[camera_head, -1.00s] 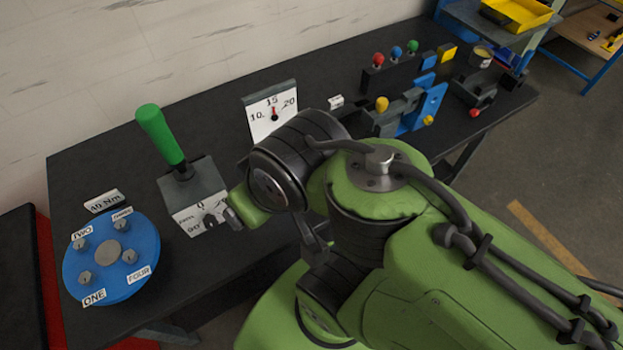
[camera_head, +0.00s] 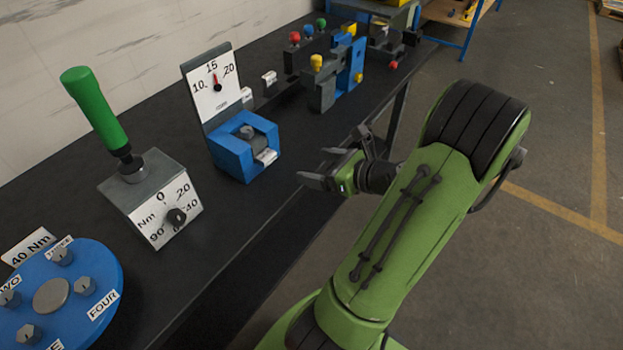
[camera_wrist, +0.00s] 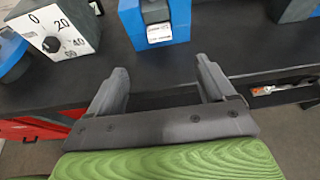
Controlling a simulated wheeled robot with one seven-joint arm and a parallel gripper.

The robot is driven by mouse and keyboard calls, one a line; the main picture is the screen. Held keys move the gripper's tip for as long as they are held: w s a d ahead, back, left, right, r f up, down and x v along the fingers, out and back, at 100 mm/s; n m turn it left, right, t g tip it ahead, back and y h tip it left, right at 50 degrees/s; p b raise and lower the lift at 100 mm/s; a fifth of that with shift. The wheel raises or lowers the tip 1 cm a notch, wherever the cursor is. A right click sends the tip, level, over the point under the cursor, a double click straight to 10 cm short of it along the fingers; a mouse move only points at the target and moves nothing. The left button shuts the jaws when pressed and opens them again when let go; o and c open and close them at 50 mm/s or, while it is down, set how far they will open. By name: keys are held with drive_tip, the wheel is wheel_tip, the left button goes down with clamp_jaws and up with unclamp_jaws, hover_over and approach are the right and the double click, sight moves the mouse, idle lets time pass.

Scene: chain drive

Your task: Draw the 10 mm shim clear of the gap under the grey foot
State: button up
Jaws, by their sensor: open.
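My gripper (camera_head: 314,167) is open and empty, in front of the bench edge. A grey block (camera_head: 320,88) with a yellow knob (camera_head: 316,62) on top stands on the bench beyond the gripper, beside an upright blue plate (camera_head: 346,70). I cannot tell which part is the grey foot, and I cannot make out the 10 mm shim or its gap. Red, blue and green knobs (camera_head: 308,31) stand behind the grey block.
A blue block (camera_head: 235,158) with a white label stands before the 10-15-20 dial (camera_head: 213,84). A green-handled Nm gauge (camera_head: 155,205) and a blue disc (camera_head: 105,290) with several pegs are left. Bare bench lies before the grey block; floor is open to the right.

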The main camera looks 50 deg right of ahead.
sight(271, 157)
drive_tip(key=b+x, duration=0.3)
drive_tip(key=x, duration=1.2)
drive_tip(key=shift+w+a+f+b, duration=0.1)
drive_tip(key=shift+w+a+b, duration=0.1)
drive_tip(key=shift+w+b, duration=0.15)
drive_tip(key=shift+c, duration=0.5)
drive_tip(key=c, duration=1.3)
drive_tip(key=shift+s+d, duration=0.15)
drive_tip(key=shift+s, duration=3.65)
drive_tip(key=shift+c, duration=0.2)
drive_tip(key=s+p, duration=0.1)
drive_tip(key=s, duration=0.5)
